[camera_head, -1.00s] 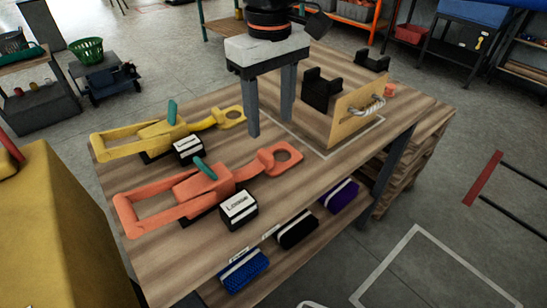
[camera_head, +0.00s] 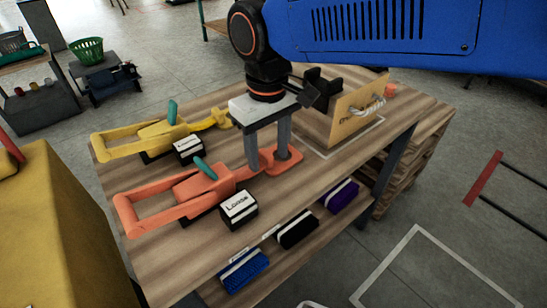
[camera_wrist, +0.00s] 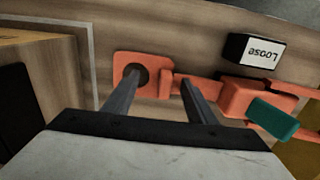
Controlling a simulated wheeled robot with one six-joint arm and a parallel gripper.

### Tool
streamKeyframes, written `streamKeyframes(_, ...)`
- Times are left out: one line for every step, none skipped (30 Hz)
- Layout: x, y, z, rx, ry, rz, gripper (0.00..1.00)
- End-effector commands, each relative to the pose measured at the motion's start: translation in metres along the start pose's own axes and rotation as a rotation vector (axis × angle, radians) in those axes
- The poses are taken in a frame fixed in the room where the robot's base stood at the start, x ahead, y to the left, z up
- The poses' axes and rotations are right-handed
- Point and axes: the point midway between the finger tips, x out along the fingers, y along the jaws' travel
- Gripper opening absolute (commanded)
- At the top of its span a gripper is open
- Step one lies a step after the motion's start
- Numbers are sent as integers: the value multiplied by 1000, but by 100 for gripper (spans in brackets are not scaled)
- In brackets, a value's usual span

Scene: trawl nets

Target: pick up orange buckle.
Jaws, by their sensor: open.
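The orange buckle (camera_head: 190,194) lies along the table, with a long loop at its left, a teal tab on its body and a plate with a round hole at its right. My gripper (camera_head: 267,166) points down at the plate end, open, with nothing between its fingers. In the wrist view, the buckle (camera_wrist: 238,98) crosses beyond the fingers. One fingertip of my gripper (camera_wrist: 161,79) shows by the plate's hole and the other by the narrower part beside the plate. I cannot tell whether the fingers touch the buckle or hover above it.
A yellow buckle (camera_head: 140,142) lies behind the orange one. A black box labelled "Loose" (camera_head: 238,208) stands just in front of the orange buckle. A wooden board with rope (camera_head: 355,112) stands to the right. Brushes (camera_head: 297,230) lie on the lower shelf.

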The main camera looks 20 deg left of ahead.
Motion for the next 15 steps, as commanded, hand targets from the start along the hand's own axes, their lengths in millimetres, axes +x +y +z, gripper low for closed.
streamKeyframes(0,0,0,0,0,0,51)
streamKeyframes(0,0,0,0,0,0,51)
streamKeyframes(0,0,0,0,0,0,51)
streamKeyframes(0,0,0,0,0,0,51)
streamKeyframes(0,0,0,0,0,0,49)
streamKeyframes(0,0,0,0,0,0,39)
streamKeyframes(0,0,0,0,0,0,32)
streamKeyframes(0,0,0,0,0,0,25)
streamKeyframes(0,0,0,0,0,0,15)
streamKeyframes(0,0,0,0,0,0,8)
streamKeyframes(0,0,0,0,0,0,4)
streamKeyframes(0,0,0,0,0,0,4)
streamKeyframes(0,0,0,0,0,0,4)
streamKeyframes(0,0,0,0,0,0,4)
streamKeyframes(0,0,0,0,0,0,4)
